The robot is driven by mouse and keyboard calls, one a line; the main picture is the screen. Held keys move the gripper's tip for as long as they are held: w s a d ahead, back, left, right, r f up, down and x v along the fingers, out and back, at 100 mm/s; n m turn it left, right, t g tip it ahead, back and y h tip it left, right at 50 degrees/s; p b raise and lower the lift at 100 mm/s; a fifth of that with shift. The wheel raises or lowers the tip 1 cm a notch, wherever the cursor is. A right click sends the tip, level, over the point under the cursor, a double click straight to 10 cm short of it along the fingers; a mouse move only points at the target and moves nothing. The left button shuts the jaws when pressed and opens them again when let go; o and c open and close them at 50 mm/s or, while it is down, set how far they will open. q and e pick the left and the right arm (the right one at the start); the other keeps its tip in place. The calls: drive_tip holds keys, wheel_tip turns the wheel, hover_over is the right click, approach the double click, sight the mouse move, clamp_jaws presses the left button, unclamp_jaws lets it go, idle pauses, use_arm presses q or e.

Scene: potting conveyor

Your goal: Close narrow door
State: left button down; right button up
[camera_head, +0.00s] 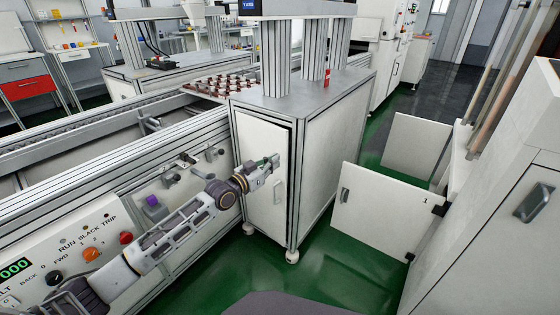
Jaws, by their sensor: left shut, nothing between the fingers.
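The narrow white door (254,137) is on the front of the cabinet at the conveyor's end. It stands in or very near its frame, with a dark line along its right edge; I cannot tell whether it is fully closed. Its grey handle (277,191) is on the right side. My left gripper (272,161) is shut and empty, in front of the door's upper right part, above the handle. I cannot tell whether it touches the door. The arm hides the door's left middle part. My right gripper is out of view.
A white door marked 1 (385,215) stands open from the cabinet (470,245) at right, with another open panel (428,145) behind it. Green floor (335,262) between the cabinets is clear.

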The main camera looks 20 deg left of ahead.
sight(286, 155)
use_arm(q)
drive_tip(key=shift+w+d, duration=0.15)
drive_tip(key=shift+w, duration=0.2)
drive_tip(key=shift+b+x, duration=0.65)
drive_tip(key=shift+x, duration=0.6)
drive_tip(key=shift+w+d, duration=0.1)
drive_tip(key=shift+w, duration=0.05)
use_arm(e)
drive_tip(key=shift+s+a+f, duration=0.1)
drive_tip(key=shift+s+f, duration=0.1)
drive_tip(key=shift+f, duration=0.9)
use_arm(q)
drive_tip(key=shift+w, duration=0.1)
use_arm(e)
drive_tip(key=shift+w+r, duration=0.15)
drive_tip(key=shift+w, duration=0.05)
use_arm(q)
drive_tip(key=shift+w+d, duration=0.1)
drive_tip(key=shift+w, duration=0.05)
drive_tip(key=shift+x, duration=0.75)
drive_tip(key=shift+d, duration=0.1)
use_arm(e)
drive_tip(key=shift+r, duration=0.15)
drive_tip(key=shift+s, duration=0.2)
